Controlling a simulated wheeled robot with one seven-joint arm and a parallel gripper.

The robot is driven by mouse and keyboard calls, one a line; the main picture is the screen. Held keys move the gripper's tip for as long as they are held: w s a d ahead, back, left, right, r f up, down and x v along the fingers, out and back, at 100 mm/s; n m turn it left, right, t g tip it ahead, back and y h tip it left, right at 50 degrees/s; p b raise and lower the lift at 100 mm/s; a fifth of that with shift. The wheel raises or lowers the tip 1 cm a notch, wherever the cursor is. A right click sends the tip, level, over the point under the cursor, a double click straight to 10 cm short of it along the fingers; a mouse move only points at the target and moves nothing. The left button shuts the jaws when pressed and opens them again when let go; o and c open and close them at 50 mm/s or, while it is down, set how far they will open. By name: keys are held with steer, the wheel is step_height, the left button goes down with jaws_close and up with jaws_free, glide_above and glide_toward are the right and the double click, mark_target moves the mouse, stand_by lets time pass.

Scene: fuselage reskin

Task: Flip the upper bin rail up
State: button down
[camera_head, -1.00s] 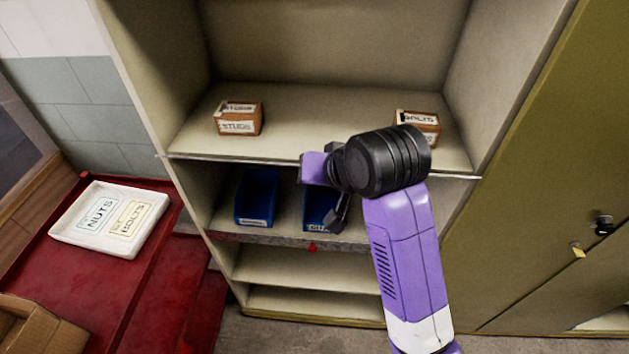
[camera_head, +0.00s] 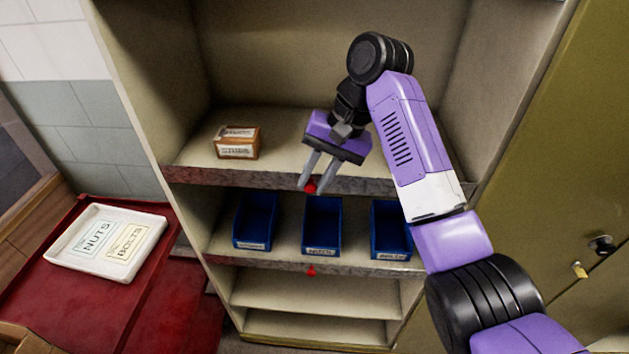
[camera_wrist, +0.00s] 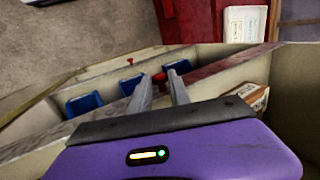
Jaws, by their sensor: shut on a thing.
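The upper bin rail (camera_head: 235,178) is a grey mottled strip along the front edge of the upper shelf, and it shows as a broad upright face like the lower rail. Its red knob (camera_head: 311,188) sits near the middle. My gripper (camera_head: 310,186) reaches down from above with its fingers shut on this knob. In the wrist view the red knob (camera_wrist: 160,77) shows between the two fingers. My arm hides part of the rail's right end.
The lower rail (camera_head: 270,264) has its own red knob (camera_head: 311,271). Several blue bins (camera_head: 322,225) stand behind it. A studs box (camera_head: 237,143) sits on the upper shelf at left. A white tray (camera_head: 106,241) rests on the red cart (camera_head: 165,275). A cabinet door (camera_head: 540,180) is at right.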

mark_target(313, 183)
steer(key=shift+w+g, duration=0.15)
steer(key=shift+g, duration=0.15)
steer(key=c, duration=1.2)
jaws_free()
steer(key=v, duration=0.4)
steer(key=shift+w+d+r, duration=0.15)
steer(key=d, duration=0.4)
steer(key=w+d+b, duration=0.1)
steer(key=d, duration=0.2)
steer(key=w+d+b, duration=0.1)
steer(key=d, duration=0.3)
steer(key=shift+w+d+r, duration=0.15)
steer(key=shift+d+r, duration=0.1)
steer(key=shift+d, duration=0.1)
